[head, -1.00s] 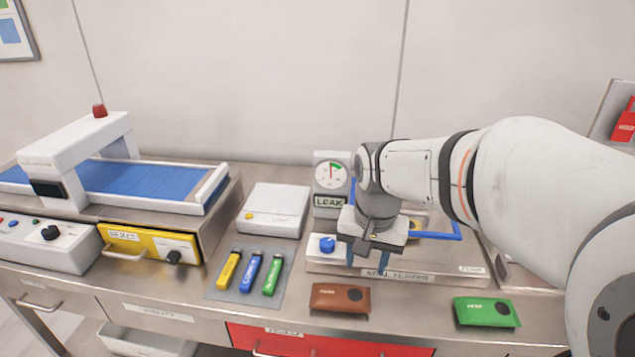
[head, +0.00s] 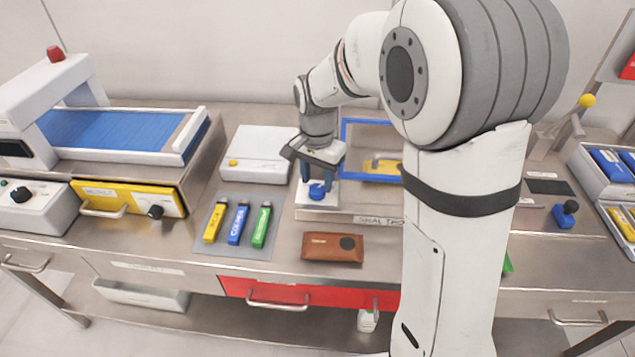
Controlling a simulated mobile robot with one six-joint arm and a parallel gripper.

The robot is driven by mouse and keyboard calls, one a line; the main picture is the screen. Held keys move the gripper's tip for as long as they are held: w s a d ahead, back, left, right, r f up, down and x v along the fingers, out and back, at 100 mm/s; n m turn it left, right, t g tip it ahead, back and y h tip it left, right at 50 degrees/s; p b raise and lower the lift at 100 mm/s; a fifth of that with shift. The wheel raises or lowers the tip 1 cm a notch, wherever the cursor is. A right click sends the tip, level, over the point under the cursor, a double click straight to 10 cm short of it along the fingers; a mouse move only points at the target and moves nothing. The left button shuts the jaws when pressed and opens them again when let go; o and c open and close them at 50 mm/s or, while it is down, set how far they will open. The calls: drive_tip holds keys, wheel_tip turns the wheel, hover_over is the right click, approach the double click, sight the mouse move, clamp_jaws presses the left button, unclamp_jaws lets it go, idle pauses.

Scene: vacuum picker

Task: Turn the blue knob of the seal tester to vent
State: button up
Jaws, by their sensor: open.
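The seal tester (head: 348,215) is a low light box on the bench, with a blue-framed clear lid (head: 345,134) over a yellow packet (head: 382,166). Its blue knob (head: 317,192) sits at the box's left front. My gripper (head: 318,183) points down at the knob, with its blue fingers apart on either side of it or just above; I cannot tell whether they touch it. The knob's pointer direction is too small to read. The tester's dial and its label are hidden behind my arm and gripper.
A brown packet (head: 332,248) lies in front of the tester. My arm hides the tester's right part and most of a green packet.

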sight(317, 192)
drive_tip(key=shift+f, duration=1.15)
drive_tip(key=c, duration=0.7)
